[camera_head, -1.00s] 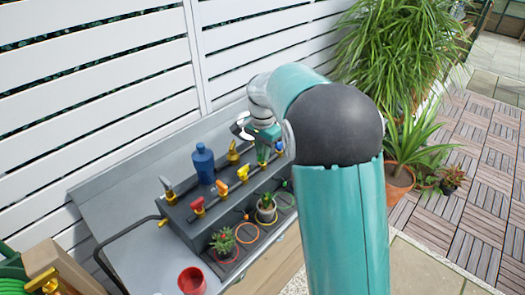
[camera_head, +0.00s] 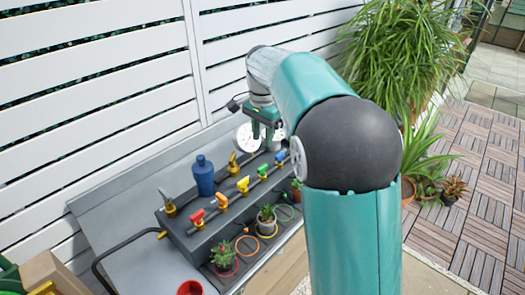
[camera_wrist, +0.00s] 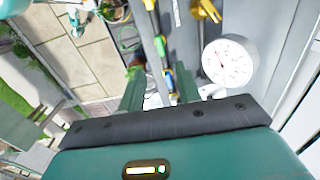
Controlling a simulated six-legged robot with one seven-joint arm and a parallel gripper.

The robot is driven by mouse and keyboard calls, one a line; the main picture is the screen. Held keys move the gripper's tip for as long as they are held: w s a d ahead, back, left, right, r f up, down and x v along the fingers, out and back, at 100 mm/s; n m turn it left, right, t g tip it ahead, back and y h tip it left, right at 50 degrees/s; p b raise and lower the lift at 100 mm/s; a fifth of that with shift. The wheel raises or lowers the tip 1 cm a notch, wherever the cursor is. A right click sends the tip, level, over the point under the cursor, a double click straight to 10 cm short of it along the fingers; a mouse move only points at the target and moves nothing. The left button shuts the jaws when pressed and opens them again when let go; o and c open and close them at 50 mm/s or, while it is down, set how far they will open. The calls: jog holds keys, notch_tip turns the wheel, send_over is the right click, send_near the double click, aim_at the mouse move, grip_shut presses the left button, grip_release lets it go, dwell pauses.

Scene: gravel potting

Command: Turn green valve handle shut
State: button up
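The green valve handle (camera_head: 262,170) is on the pipe row along the grey bench, between the yellow handle (camera_head: 243,184) and the blue handle (camera_head: 280,156). In the wrist view the green handle (camera_wrist: 160,46) lies beyond the fingertips, roughly lengthwise in the picture. My gripper (camera_head: 267,133) is above the blue end of the row, apart from the green handle. In the wrist view my gripper (camera_wrist: 160,88) has its two fingers spread, with the blue handle (camera_wrist: 167,79) showing between them. Nothing is held.
A white dial gauge (camera_wrist: 230,62) stands beside the row, close to one finger in the wrist view. Orange (camera_head: 222,201) and red handles (camera_head: 197,218) continue the row. A blue bottle (camera_head: 204,175) stands behind it, and potted plants (camera_head: 266,218) stand in front.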

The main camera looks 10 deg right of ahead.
jog(key=shift+r, duration=1.7)
jog(key=s+r+n+t, duration=0.35)
jog(key=s+n, duration=0.25)
jog(key=s, duration=1.1)
jog(key=s+f+n+t, duration=0.2)
jog(key=s+f+n, duration=0.3)
jog(key=s, duration=0.8)
jog(key=shift+s+f, duration=0.3)
jog(key=shift+f, duration=0.15)
